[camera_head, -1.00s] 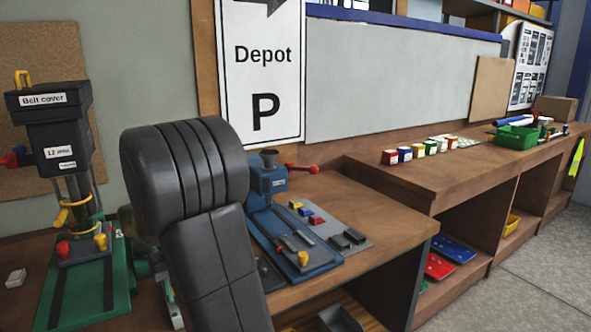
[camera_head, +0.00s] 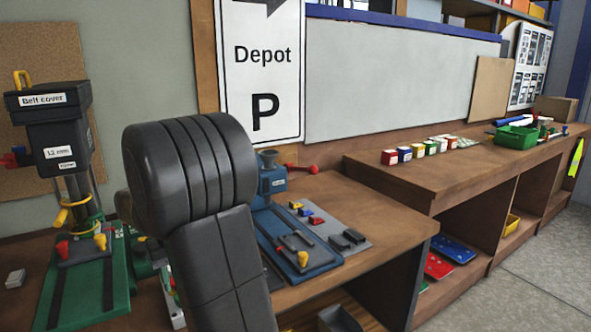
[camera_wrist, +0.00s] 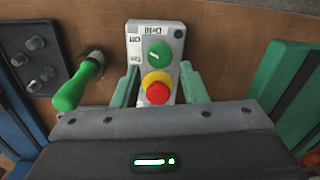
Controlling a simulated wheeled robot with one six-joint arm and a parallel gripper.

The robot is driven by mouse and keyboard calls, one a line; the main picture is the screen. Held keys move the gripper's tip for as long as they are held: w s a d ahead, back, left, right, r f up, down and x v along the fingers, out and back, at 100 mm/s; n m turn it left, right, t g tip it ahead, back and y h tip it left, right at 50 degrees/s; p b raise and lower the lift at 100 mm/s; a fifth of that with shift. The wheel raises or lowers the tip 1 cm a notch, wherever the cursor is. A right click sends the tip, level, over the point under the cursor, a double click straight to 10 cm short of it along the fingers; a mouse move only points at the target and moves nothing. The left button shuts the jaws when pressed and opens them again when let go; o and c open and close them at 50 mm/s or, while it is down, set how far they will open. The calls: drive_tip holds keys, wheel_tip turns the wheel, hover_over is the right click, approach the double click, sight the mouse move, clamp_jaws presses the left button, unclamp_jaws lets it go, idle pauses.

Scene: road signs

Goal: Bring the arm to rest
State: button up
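My gripper (camera_wrist: 158,88) shows in the wrist view, its two pale green fingers apart with nothing held between them. A grey control box (camera_wrist: 133,45) with a green button, a red button on a yellow collar and small labels lies beyond and between the fingers. I cannot tell whether they touch it. In the head view my dark arm link stands in front of the bench (camera_head: 345,195) and hides part of it. My gripper is not clearly seen there.
A green-handled tool (camera_wrist: 75,88) and a dark knob panel (camera_wrist: 32,50) lie left of the box. A green-based drill press (camera_head: 60,130) stands left of my arm and a blue machine (camera_head: 290,235) right of it. The floor (camera_head: 530,270) at right is clear.

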wheel_tip(320, 180, up, 9)
wheel_tip(320, 180, down, 14)
drive_tip(key=shift+s+r, duration=0.1)
drive_tip(key=n+b, duration=0.1)
drive_tip(key=n, duration=0.4)
drive_tip(key=shift+a+n+b, duration=0.1)
drive_tip(key=shift+n+b, duration=0.3)
drive_tip(key=n+b, duration=0.2)
drive_tip(key=n, duration=0.4)
drive_tip(key=shift+b, duration=0.4)
wheel_tip(320, 180, up, 11)
drive_tip(key=p, duration=0.1)
drive_tip(key=shift+w+r+h, duration=0.2)
drive_tip(key=shift+w+h, duration=0.1)
